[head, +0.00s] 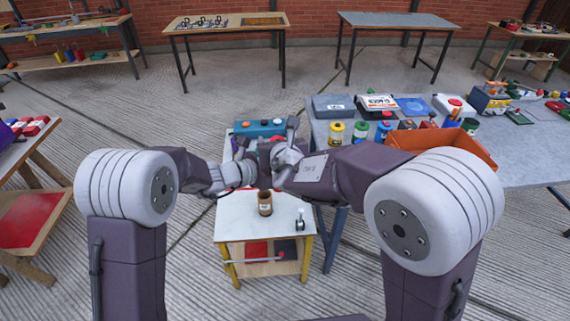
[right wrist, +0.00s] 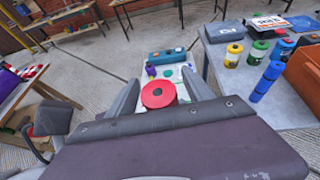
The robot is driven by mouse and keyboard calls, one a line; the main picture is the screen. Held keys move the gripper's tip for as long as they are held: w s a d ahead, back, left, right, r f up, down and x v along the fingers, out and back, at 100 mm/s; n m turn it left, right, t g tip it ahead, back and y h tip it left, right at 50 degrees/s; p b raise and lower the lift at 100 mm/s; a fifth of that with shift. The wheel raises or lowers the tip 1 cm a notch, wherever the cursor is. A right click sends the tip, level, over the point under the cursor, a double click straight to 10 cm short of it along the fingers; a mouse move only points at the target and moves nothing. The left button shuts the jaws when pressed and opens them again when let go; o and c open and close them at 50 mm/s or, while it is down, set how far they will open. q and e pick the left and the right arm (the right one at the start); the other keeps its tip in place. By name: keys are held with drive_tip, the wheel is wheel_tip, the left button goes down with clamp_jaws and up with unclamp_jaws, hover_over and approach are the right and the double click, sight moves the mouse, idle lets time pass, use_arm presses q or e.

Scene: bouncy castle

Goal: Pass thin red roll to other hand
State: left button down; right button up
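In the head view only a bit of red shows behind the right gripper (head: 284,150). My left gripper (head: 240,172) is close to the left of the right one in the head view. Its fingers are mostly hidden, so I cannot tell whether it is open or touches the roll.
The small white table (head: 235,225) bears a brown jar (head: 265,203), a small black-and-white item (head: 300,221) and a teal box (head: 258,128). A grey table (head: 530,170) at right holds an orange bin (head: 440,142) and several bottles. A wooden bench stands at left.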

drive_tip(key=v, duration=1.2)
drive_tip(key=s+d+f+m+g+h, duration=0.4)
drive_tip(key=d+f+m+g, duration=0.2)
drive_tip(key=d+f+m, duration=0.65)
drive_tip(key=s+f+m+g+y, duration=0.2)
drive_tip(key=s+f+m+g, duration=0.4)
drive_tip(key=m, duration=1.9)
drive_tip(key=s+f, duration=0.4)
drive_tip(key=s, duration=0.1)
drive_tip(key=shift+d+f+y, duration=0.3)
drive_tip(key=shift+d+y, duration=0.1)
